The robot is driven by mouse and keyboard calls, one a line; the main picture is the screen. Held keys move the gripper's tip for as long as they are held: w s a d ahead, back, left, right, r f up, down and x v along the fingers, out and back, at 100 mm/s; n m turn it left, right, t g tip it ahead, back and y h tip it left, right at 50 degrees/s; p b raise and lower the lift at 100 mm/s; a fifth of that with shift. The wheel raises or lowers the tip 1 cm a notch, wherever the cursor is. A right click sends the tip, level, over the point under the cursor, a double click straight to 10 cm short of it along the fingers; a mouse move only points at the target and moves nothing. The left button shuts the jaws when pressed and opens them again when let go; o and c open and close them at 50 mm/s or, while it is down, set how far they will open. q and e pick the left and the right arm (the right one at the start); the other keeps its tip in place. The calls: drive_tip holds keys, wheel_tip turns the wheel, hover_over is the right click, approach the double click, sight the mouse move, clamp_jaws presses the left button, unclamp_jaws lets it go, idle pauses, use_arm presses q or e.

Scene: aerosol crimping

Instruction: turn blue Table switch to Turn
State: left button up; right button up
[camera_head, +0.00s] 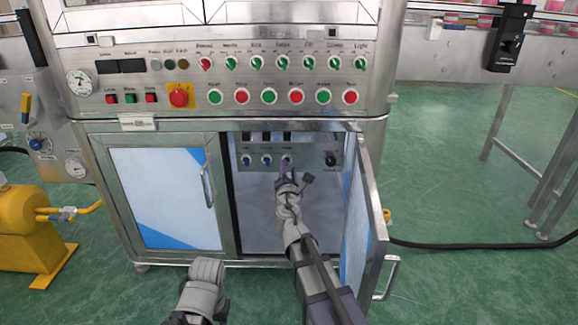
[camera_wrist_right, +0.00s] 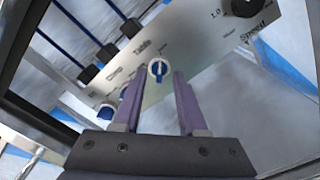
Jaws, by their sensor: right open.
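The blue Table switch (camera_wrist_right: 158,71) shows in the right wrist view, a blue handle in a white round ring beside the word "Table". It sits on a grey panel (camera_head: 322,152) inside the open cabinet. My right gripper (camera_wrist_right: 159,82) is open, with its two purple fingers on either side of the switch in this view. I cannot tell whether they touch it. In the head view my right gripper (camera_head: 286,170) reaches into the cabinet at this switch and partly covers it.
Two more blue switches (camera_head: 266,160) (camera_head: 246,160) sit left of the Table switch, and a black Speed knob (camera_head: 331,159) sits to its right. The open cabinet door (camera_head: 374,215) stands close to the right of my right arm. The left door (camera_head: 160,195) is shut.

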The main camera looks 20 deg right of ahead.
drive_tip(key=v, duration=0.4)
drive_tip(key=shift+s+a, duration=0.1)
drive_tip(key=shift+s, duration=0.15)
idle(1.4)
